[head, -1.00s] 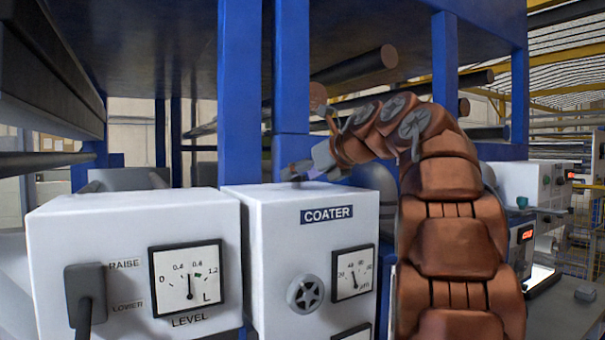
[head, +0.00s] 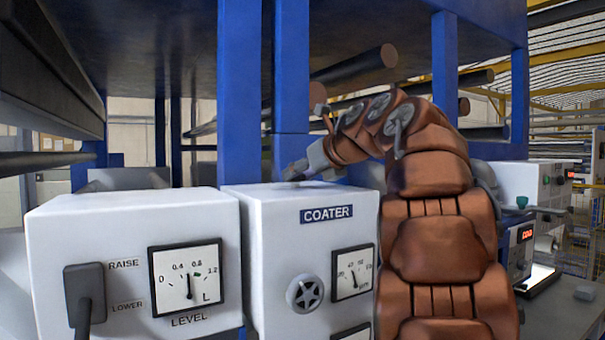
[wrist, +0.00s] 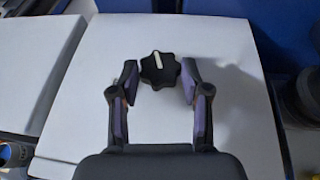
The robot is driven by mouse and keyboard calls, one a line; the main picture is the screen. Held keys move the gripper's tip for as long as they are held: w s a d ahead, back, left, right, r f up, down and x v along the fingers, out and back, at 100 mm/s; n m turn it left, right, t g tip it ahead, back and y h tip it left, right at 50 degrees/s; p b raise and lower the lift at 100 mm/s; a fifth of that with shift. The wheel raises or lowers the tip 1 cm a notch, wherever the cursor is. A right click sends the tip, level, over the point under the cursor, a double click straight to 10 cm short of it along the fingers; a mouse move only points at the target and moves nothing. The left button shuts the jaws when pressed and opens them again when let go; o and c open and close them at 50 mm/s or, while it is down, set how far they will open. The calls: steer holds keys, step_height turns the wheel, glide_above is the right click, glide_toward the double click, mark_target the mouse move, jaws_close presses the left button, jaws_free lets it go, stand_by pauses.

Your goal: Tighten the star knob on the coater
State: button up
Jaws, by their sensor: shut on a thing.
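The coater (head: 350,200) is a white box with a COATER label, a gauge and a grey round knob with a star-shaped face (head: 305,294) on its front. A black star knob (wrist: 160,72) with a white line across it stands on the white top in the wrist view. My gripper (wrist: 160,80) has one finger on each side of this knob and is shut on it. In the head view my gripper (head: 290,172) is over the coater's top, low beside the blue post. The star knob cannot be made out there.
A white level box (head: 130,230) with a gauge and a raise/lower lever stands left of the coater. Blue posts (head: 292,100) rise behind, with dark rollers (head: 355,70) above. My arm covers the coater's right side.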

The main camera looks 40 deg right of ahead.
steer(key=shift+a+r+m+h+p, duration=0.15)
steer(key=shift+a+m+h+p, duration=0.05)
steer(key=shift+m+h+p, duration=0.45)
steer(key=shift+a+r+m+h+p, duration=0.15)
steer(key=shift+m+h+p, duration=0.3)
steer(key=shift+h, duration=0.3)
steer(key=shift+f+m+h+p, duration=0.15)
steer(key=shift+m+h+p, duration=0.15)
steer(key=shift+f+h, duration=0.1)
steer(key=shift+h, duration=0.2)
steer(key=o, duration=1.1)
steer(key=shift+o, duration=0.2)
steer(key=v, duration=1.2)
steer(key=shift+d, duration=0.15)
